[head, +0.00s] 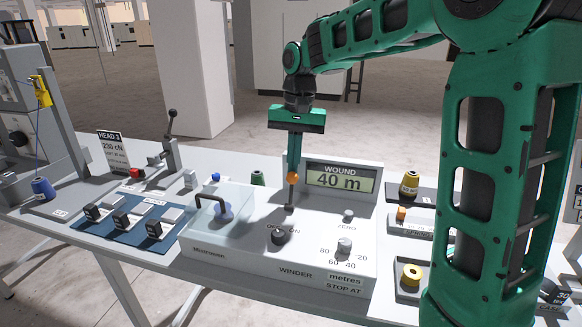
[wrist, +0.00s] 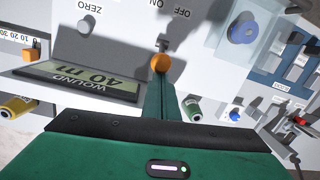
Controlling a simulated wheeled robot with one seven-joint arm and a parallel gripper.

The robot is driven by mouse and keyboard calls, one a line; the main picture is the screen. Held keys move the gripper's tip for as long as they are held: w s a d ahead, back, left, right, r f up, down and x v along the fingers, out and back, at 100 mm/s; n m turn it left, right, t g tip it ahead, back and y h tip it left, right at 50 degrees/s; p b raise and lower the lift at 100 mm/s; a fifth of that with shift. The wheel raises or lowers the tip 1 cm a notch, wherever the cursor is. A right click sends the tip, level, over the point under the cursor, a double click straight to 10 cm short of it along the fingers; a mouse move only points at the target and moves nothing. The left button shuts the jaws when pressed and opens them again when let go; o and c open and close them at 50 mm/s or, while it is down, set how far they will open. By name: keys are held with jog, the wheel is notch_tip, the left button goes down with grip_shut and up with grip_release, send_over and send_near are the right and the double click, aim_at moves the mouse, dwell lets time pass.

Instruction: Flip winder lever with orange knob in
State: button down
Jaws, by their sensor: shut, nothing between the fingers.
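The winder (head: 245,256) is a white box on the table. Its lever has an orange knob (head: 292,178) on a short dark stem that stands about upright on the top panel, left of the display. My gripper (head: 294,168) points down with its narrow green fingers shut and empty. The fingertips are right at the knob; I cannot tell if they touch it. In the wrist view the orange knob (wrist: 161,63) shows just past the fingertips (wrist: 161,80). The lever's stem is mostly hidden there.
The display (head: 340,180) reads "WOUND 40 m". A clear cover with a black handle (head: 213,203) sits over a blue spool on the left. Thread cones stand to the right.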

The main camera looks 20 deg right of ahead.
jog(key=shift+s+a+r, duration=0.4)
jog(key=shift+s+a, duration=0.1)
jog(key=shift+s, duration=0.15)
jog(key=s, duration=0.1)
jog(key=s+a, duration=0.2)
jog(key=shift+a+r, duration=0.1)
jog(key=shift+r, duration=0.3)
jog(key=shift+r, duration=0.7)
jog(key=s+a+r, duration=0.3)
jog(key=s+r, duration=0.3)
jog(key=shift+a+r, duration=0.35)
jog(key=shift+r, duration=0.05)
